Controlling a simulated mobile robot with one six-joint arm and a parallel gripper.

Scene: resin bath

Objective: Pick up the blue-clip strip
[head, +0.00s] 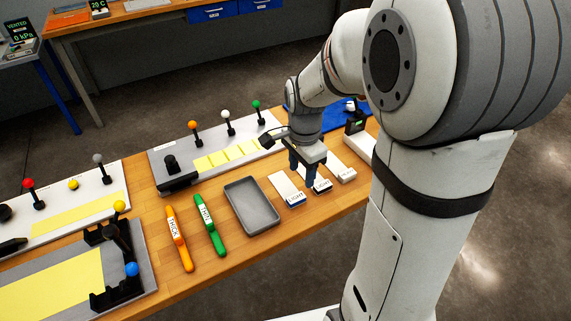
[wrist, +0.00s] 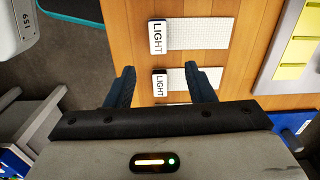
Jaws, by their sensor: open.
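The blue-clip strip (head: 285,188) is a white strip lying on the wooden bench, with a blue clip and a LIGHT label at its near end. It is the leftmost of three strips, just right of the grey tray. My gripper (head: 304,172) is open and empty, pointing down above the strips, its dark blue fingers apart. In the wrist view my gripper (wrist: 163,72) spans a LIGHT-labelled strip (wrist: 185,84); another LIGHT-labelled strip (wrist: 200,33) lies above it, outside the fingers. Clip colours are not clear there. The fingers partly hide the strips in the head view.
A black-clip strip (head: 322,186) and a grey-clip strip (head: 345,173) lie to the right. A panel with coloured knobs (head: 155,160) stands behind.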

